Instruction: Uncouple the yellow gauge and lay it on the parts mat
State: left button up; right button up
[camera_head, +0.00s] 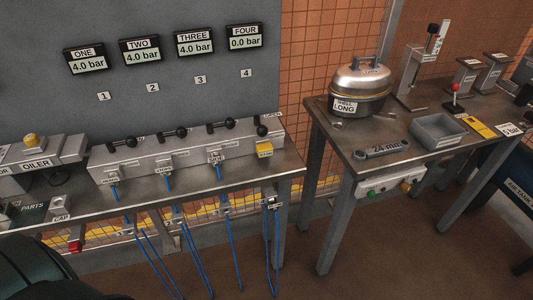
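No round yellow gauge can be made out clearly. A small yellow block with dark marks (264,149) sits at the right end of the grey manifold (140,165), below port four; I cannot tell whether it is the gauge. A yellow cap (31,140) tops the grey oiler unit (40,154) at the left. Neither of my grippers is in view.
Black-knobbed levers (182,131) line the manifold, and blue hoses (233,250) hang below the bench. Displays one to three read 4.0 bar; display four (244,36) reads 0.0 bar. The right table (400,165) holds a lidded pot (359,90), a wrench (381,151) and a grey tray (438,132).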

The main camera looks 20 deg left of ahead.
aim_at(264, 149)
jog(key=i+l, duration=0.25)
jog(key=l, duration=0.15)
jog(key=i+l, duration=0.2)
jog(key=l, duration=0.2)
jog(key=i+l, duration=0.25)
jog(key=l, duration=0.2)
jog(key=i+l, duration=0.25)
jog(key=l, duration=0.15)
jog(key=u, duration=2)
